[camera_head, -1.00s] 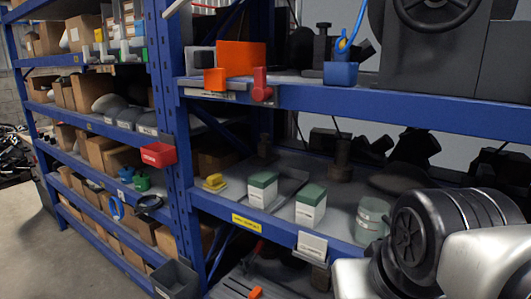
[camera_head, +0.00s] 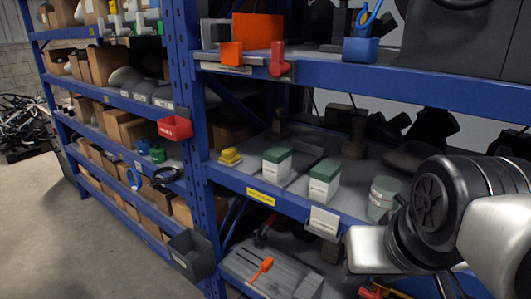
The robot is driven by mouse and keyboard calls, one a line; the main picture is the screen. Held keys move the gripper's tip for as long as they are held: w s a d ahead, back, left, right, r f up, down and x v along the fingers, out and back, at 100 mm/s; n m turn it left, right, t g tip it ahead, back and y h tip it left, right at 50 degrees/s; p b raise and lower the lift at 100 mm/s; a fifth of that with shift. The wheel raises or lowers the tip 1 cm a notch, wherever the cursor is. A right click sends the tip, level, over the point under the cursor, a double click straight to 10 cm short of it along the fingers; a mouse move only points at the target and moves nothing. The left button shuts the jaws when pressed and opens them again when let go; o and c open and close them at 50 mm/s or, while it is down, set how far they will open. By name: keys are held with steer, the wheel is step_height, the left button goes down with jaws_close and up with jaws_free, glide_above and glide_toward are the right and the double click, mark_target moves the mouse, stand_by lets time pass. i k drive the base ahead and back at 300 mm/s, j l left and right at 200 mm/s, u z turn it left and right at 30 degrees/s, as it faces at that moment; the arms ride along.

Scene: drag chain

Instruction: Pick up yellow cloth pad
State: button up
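A small yellow pad-like thing (camera_head: 230,156) lies at the left end of the middle shelf, close to the blue upright. It looks like a short stack, but is too small to tell in detail. The silver and black links of my arm fill the lower right, in front of the right part of the shelf. My gripper itself cannot be made out in this view. No part of my arm is near the yellow thing.
Two green-and-white boxes (camera_head: 277,164) (camera_head: 324,182) and a greenish jar (camera_head: 383,197) stand right of the yellow thing. The blue shelf beam (camera_head: 290,206) runs along the front edge. A dark grey bin (camera_head: 191,255) hangs at the lower left. Open floor lies at far left.

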mark_target(230, 158)
steer(key=i+j, duration=0.15)
steer(key=j, duration=0.25)
steer(key=i+j, duration=0.2)
steer(key=j, duration=0.15)
steer(key=i+j+z, duration=0.1)
steer(key=j, duration=0.3)
steer(key=i+j, duration=0.2)
steer(key=j, duration=0.15)
steer(key=i+j, duration=0.15)
steer(key=j, duration=0.25)
steer(key=i+j+z, duration=0.1)
steer(key=j, duration=0.3)
steer(key=i+j, duration=0.2)
steer(key=j, duration=0.2)
steer(key=i+j, duration=0.15)
steer(key=j, duration=0.25)
steer(key=z, duration=0.05)
